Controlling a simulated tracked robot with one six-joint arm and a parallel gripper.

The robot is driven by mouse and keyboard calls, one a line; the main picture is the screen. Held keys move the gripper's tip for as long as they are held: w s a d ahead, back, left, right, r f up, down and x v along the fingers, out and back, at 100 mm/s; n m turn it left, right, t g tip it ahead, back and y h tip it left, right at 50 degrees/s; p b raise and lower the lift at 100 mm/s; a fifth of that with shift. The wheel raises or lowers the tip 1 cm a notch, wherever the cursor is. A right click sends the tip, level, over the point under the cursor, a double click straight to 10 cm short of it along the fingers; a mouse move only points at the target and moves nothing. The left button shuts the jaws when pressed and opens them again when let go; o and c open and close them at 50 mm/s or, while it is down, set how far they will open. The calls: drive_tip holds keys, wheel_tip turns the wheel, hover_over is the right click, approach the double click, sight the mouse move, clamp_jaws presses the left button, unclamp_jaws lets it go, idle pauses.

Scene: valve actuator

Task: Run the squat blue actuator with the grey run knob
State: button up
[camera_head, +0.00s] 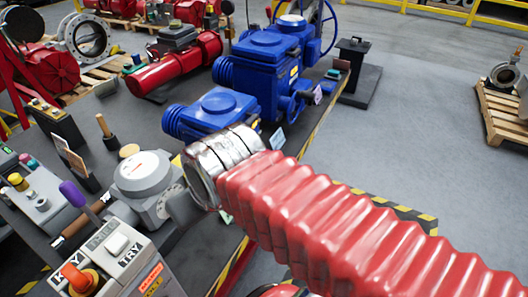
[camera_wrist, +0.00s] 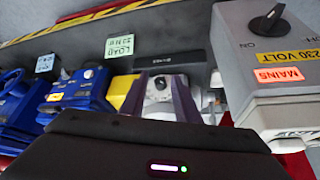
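In the head view a squat blue actuator (camera_head: 214,110) sits on the dark bench, in front of a larger blue actuator (camera_head: 265,75) with a handwheel. Blue actuators (camera_wrist: 80,92) also show at left in the wrist view. A pale housing with a small dark or grey knob (camera_wrist: 160,84) stands at the wrist view's middle; whether it is the run knob, I cannot tell. My gripper (camera_wrist: 158,78) shows two purplish fingers apart, one on each side of that knob in the picture, with nothing visibly held. Contact cannot be seen. The head view hides my fingers.
A grey mains box (camera_wrist: 270,55) with a black switch stands close at right in the wrist view. Open floor lies right.

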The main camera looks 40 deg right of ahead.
drive_tip(key=w+d+f+m+g+y, duration=0.2)
drive_tip(key=w+d+f+m+y, duration=0.4)
drive_tip(key=d+f+m+y, duration=0.4)
drive_tip(key=s+d+f+m+t+h, duration=0.1)
drive_tip(key=d+m+t, duration=0.5)
drive_tip(key=d, duration=0.7)
drive_tip(key=s+d+f+m+t+h, duration=0.1)
drive_tip(key=d+f+m+t, duration=0.3)
drive_tip(key=d, duration=0.9)
drive_tip(key=m+t+h, duration=0.1)
drive_tip(key=m+t, duration=0.2)
drive_tip(key=shift+s+d+h, duration=0.25)
drive_tip(key=shift+s+h, duration=0.1)
drive_tip(key=shift+h, duration=0.05)
drive_tip(key=shift+w, duration=0.15)
drive_tip(key=x, duration=1.3)
drive_tip(key=shift+w+a+r, duration=0.1)
drive_tip(key=shift+w, duration=0.2)
